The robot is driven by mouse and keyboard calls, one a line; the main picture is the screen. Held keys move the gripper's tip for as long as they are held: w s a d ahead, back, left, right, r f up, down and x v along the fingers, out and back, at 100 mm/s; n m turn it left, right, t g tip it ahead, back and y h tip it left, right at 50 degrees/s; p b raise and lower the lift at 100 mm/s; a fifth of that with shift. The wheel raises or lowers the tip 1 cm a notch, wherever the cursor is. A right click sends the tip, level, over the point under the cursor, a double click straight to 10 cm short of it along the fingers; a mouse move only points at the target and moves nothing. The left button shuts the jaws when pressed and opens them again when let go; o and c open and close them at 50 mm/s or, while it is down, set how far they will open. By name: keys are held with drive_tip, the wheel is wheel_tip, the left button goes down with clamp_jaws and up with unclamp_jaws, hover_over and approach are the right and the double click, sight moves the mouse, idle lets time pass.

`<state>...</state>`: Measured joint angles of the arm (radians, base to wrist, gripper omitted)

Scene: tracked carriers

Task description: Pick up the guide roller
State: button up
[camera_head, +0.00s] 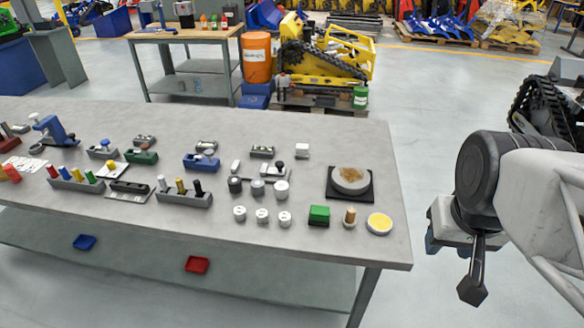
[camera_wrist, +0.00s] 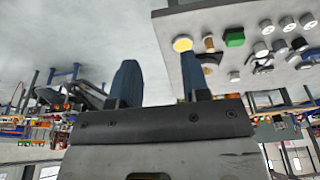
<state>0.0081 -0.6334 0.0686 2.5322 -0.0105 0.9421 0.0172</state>
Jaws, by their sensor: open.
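Small round roller-like parts stand on the grey workbench (camera_head: 330,240); I cannot tell for certain which is the guide roller. Three short white cylinders (camera_head: 262,215) stand in a row near the front edge. Some of these white and grey cylinders also show at the upper right of the wrist view (camera_wrist: 268,27). My gripper (camera_head: 452,265) is off the bench's right end, apart from all parts. Its two dark fingers (camera_wrist: 157,82) are spread, with nothing between them.
Right of the cylinders are a green block (camera_head: 319,215), a wooden-topped peg (camera_head: 350,217), a yellow-topped disc (camera_head: 379,223) and a round grey dish on a black plate (camera_head: 350,181). Several holders and parts fill the bench's left. Bare bench lies along the right edge.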

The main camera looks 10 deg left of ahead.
idle(0.4)
drive_tip(key=o, duration=0.3)
drive_tip(key=m+g+y, duration=0.2)
drive_tip(key=m+y, duration=1)
drive_tip(key=m, duration=0.2)
approach(287, 188)
drive_tip(key=s+r, duration=0.1)
drive_tip(key=s, duration=0.1)
drive_tip(key=s+r, duration=0.1)
drive_tip(key=s, duration=0.2)
drive_tip(key=s+r, duration=0.2)
drive_tip(key=shift+s+d+r, duration=0.15)
drive_tip(key=shift+s+d, duration=0.05)
drive_tip(key=shift+s, duration=0.05)
drive_tip(key=w+a+f+m, duration=0.1)
drive_tip(key=w+f+m, duration=0.1)
drive_tip(key=w+a+f+m+t+y, duration=0.1)
drive_tip(key=w+f+m, duration=0.1)
drive_tip(key=f, duration=0.1)
drive_tip(key=w+a+f+m+t, duration=0.1)
drive_tip(key=w+a+f+m, duration=0.1)
drive_tip(key=w, duration=0.1)
drive_tip(key=shift+f+y, duration=0.15)
drive_tip(key=shift+y, duration=0.15)
drive_tip(key=shift+x, duration=1.2)
drive_tip(key=shift+a, duration=0.1)
